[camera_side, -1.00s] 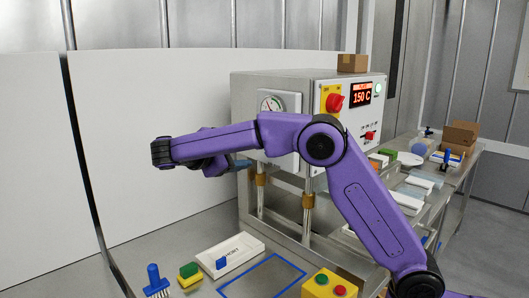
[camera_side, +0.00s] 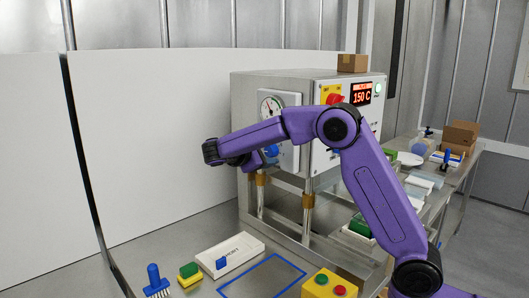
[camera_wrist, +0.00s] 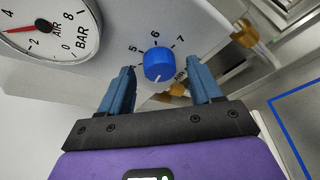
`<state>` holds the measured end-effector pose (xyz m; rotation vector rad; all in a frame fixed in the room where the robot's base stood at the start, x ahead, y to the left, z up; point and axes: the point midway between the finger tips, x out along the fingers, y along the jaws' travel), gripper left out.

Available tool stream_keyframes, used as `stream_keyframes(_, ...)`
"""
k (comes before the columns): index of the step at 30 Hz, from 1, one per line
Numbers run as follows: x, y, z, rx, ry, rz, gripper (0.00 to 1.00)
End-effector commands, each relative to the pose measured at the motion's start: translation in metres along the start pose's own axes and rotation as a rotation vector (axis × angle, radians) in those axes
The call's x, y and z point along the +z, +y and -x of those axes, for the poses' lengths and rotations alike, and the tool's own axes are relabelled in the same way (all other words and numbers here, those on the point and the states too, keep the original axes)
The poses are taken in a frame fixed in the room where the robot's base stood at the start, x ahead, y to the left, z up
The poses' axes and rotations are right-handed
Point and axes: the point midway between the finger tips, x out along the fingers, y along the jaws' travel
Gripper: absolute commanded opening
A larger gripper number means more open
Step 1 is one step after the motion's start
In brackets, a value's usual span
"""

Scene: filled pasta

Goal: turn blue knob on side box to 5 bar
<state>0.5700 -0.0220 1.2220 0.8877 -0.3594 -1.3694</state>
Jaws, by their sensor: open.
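The blue knob (camera_wrist: 158,64) is on the pale face of the side box (camera_wrist: 105,62), with the numbers 5, 6 and 7 around it. Its light mark is near its lower edge in the wrist view. My gripper (camera_wrist: 157,71) is open, its two blue fingers on either side of the knob in this view. I cannot tell whether they touch it. The round AIR BAR gauge (camera_wrist: 45,32) is at the upper left, with a red needle, and also shows in the side view (camera_side: 269,106). In that view, my gripper (camera_side: 262,157) is in front of the side box (camera_side: 292,104).
The large machine (camera_side: 305,85) carries a red switch and a 150 C display (camera_side: 361,94). Brass-collared posts (camera_side: 308,200) stand below.

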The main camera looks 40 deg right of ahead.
Motion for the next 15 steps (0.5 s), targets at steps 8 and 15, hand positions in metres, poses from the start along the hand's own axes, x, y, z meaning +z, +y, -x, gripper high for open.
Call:
stream_keyframes(8, 0.0000, 0.0000, 0.0001, 0.000, 0.000, 0.000, 0.21)
stream_keyframes(15, -0.0001, -0.0002, 0.0003, 0.001, 0.000, -0.004, 0.08)
